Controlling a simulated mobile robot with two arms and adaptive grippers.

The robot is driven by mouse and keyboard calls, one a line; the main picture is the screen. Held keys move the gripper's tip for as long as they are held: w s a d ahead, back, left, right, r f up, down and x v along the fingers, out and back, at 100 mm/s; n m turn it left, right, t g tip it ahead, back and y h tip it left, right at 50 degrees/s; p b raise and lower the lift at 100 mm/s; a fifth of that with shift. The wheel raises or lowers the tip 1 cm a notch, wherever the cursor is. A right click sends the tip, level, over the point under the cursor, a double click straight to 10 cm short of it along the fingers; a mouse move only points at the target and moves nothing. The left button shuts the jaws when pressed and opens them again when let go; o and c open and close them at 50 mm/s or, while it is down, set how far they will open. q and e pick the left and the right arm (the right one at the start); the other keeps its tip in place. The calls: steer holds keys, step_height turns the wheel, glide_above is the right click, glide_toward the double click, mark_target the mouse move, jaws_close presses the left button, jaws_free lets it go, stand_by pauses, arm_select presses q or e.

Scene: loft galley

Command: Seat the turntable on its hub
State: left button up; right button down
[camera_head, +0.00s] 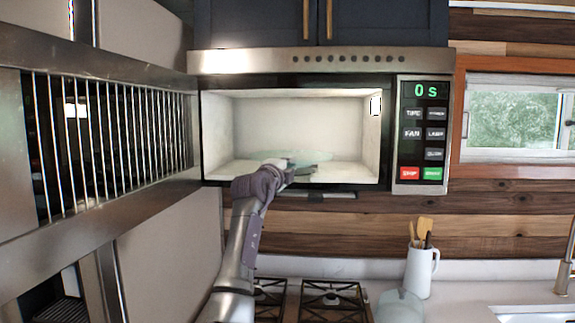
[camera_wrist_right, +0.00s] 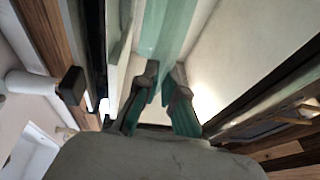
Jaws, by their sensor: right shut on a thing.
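The glass turntable (camera_head: 312,157) is a pale green, see-through plate inside the open microwave (camera_head: 322,54), low over its floor. In the wrist view it shows as a green strip (camera_wrist_right: 168,32) running away from the fingers. My right gripper (camera_head: 290,172) reaches in at the front opening and is shut on the turntable's near edge. The fingers also show in the wrist view (camera_wrist_right: 161,90), one on each side of the glass. The hub is not visible. I cannot tell whether the turntable touches the cavity floor. My left gripper is not in view.
The microwave's control panel (camera_head: 422,135) is right of the opening and reads 0 s. A barred metal rack front (camera_head: 110,140) stands close on the left. Below are stove grates (camera_head: 333,298), a white utensil jug (camera_head: 420,272) and a clear glass item (camera_head: 398,306) on the counter.

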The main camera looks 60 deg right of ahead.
steer(key=shift+w+d+r+p, duration=0.1)
steer(key=shift+w+d+p, duration=0.5)
steer(key=shift+d, duration=0.7)
steer(key=shift+w+d+r+p, duration=0.1)
steer(key=shift+w+d+p, duration=0.25)
steer(key=shift+w+d, duration=0.65)
steer(key=shift+w+d+r+p, duration=0.1)
steer(key=shift+w+d+p, duration=0.35)
steer(key=shift+d, duration=1.1)
steer(key=shift+d+f+b, duration=0.1)
steer(key=shift+f+b, duration=0.25)
steer(key=shift+f, duration=0.2)
steer(key=shift+w+f+b, duration=0.1)
steer(key=shift+f+b, duration=0.6)
steer(key=shift+b, duration=0.05)
steer(key=shift+a+f+b, duration=0.15)
steer(key=shift+a+b, duration=0.05)
steer(key=shift+b, duration=0.3)
steer(key=shift+f+b, duration=0.75)
steer(key=shift+b, duration=0.4)
steer(key=c, duration=1.3)
jaws_free()
steer(key=shift+s, duration=0.2)
steer(key=shift+o, duration=0.3)
steer(key=shift+a, duration=0.15)
